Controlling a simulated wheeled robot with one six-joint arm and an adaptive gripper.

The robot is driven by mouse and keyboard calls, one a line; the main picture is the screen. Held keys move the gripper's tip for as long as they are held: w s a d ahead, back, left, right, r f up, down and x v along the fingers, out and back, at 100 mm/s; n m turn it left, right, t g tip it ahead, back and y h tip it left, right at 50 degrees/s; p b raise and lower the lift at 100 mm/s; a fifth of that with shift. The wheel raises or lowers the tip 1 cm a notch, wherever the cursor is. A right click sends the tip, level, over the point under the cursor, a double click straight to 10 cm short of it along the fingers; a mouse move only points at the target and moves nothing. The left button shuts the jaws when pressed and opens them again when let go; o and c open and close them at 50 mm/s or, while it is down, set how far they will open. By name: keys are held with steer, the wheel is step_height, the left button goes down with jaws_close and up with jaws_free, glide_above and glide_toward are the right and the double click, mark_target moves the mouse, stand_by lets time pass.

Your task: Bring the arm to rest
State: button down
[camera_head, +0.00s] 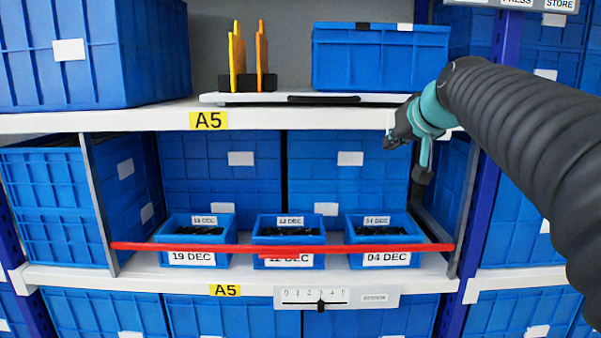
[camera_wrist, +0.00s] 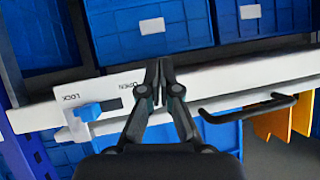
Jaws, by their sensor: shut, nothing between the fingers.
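My gripper (camera_head: 390,142) is at the right of the middle bay, just under the upper shelf edge in the head view. My dark arm reaches in from the right edge. In the wrist view the two fingers of my gripper (camera_wrist: 158,72) meet at their tips, with nothing between them. The tips show in front of a blue bin and the white shelf edge. A blue switch knob (camera_wrist: 88,112) sits on a white plate marked LOCK and OPEN, left of the fingers and apart from them.
A red bar (camera_head: 200,247) crosses in front of three small blue bins. A black handle (camera_head: 323,99) is on the upper shelf; orange and yellow upright pieces (camera_head: 237,60) stand behind it. A slider scale (camera_head: 320,300) is on the lower edge. Larger bins fill the shelves.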

steer(key=s+a+f+g+h+p, duration=0.1)
steer(key=s+f+g+p, duration=0.1)
steer(key=s+f, duration=1.1)
steer(key=s+a+f+g+h+p, duration=0.1)
steer(key=s+f+g, duration=0.3)
steer(key=s+f, duration=0.9)
steer(key=s, duration=0.4)
steer(key=shift+s+a+f+p, duration=0.25)
steer(key=shift+f+p, duration=0.1)
steer(key=shift+f, duration=0.05)
steer(key=shift+d, duration=0.15)
